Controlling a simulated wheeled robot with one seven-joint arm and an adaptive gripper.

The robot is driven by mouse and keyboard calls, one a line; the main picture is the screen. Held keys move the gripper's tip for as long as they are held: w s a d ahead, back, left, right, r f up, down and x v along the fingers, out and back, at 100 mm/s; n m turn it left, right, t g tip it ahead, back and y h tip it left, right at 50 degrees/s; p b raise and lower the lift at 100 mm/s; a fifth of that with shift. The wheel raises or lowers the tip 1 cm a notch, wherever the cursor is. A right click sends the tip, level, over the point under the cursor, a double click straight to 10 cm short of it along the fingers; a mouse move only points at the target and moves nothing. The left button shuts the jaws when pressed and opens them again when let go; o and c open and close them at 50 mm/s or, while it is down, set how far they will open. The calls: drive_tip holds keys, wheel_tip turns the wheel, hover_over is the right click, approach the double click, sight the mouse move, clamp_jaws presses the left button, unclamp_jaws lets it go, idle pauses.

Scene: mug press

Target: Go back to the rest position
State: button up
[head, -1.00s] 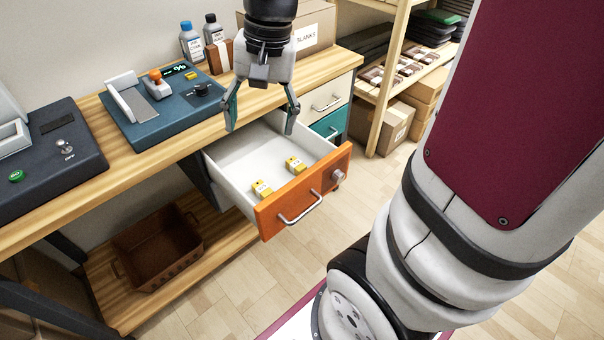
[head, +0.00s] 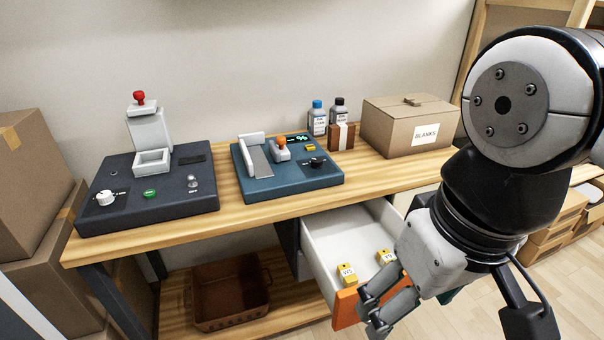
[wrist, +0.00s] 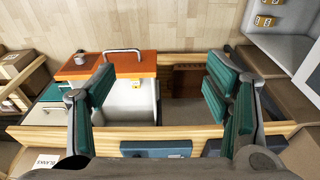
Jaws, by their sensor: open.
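My gripper (head: 378,306) is in front of the open drawer in the head view, at the lower right. In the wrist view my gripper (wrist: 160,100) shows its two teal-padded fingers wide apart with nothing between them. The open drawer (head: 328,240) has a white inside and an orange front (head: 345,308), partly hidden by my gripper. Two small yellow blocks with white labels lie in it, one on the left (head: 347,275) and one on the right (head: 385,258). In the wrist view the orange drawer front (wrist: 110,65) shows beyond the left finger.
A wooden bench (head: 250,213) carries a dark press unit (head: 150,190), a blue unit (head: 287,180), two bottles and a BLANKS carton (head: 408,125). A brown bin (head: 230,293) sits on the lower shelf. Cartons (head: 40,240) stand at the left. Floor shows at the lower right.

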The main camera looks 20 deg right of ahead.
idle(0.3)
wheel_tip(320, 180, up, 14)
drive_tip(key=t+p, duration=0.2)
drive_tip(key=p, duration=1)
drive_tip(key=shift+d+f+t, duration=0.2)
drive_tip(key=shift+t, duration=0.1)
drive_tip(key=shift+w, duration=0.1)
